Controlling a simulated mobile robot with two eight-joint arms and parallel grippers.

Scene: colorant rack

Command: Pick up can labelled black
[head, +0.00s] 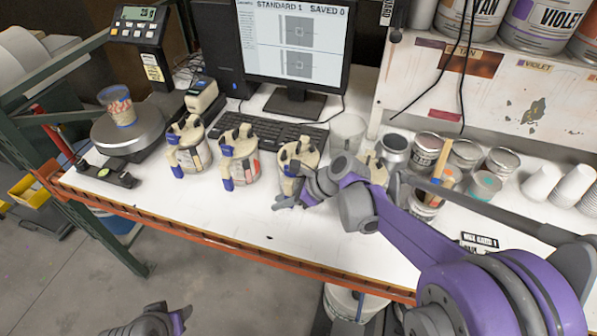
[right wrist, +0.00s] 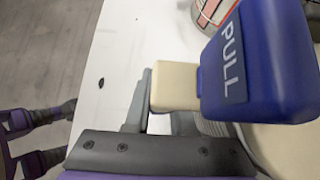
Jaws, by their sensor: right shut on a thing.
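Several pump cans with beige tops and blue-tipped handles stand in a row on the white bench. The third can (head: 298,158) from the left is at my right gripper (head: 294,197); I cannot read its label. My right gripper is shut on this can's beige handle piece (right wrist: 174,86), beside the blue PULL tip (right wrist: 262,62) in the right wrist view. The can is upright; whether it is clear of the bench I cannot tell. My left gripper (head: 172,320) is low at the bottom edge, away from the bench; its fingers are unclear.
Two more pump cans (head: 188,148) (head: 239,157) stand to the left, beside a scale (head: 128,138) holding a cup. A keyboard (head: 262,128) lies behind. Small tins (head: 466,155) and white cups (head: 541,182) crowd the right. The front strip is clear.

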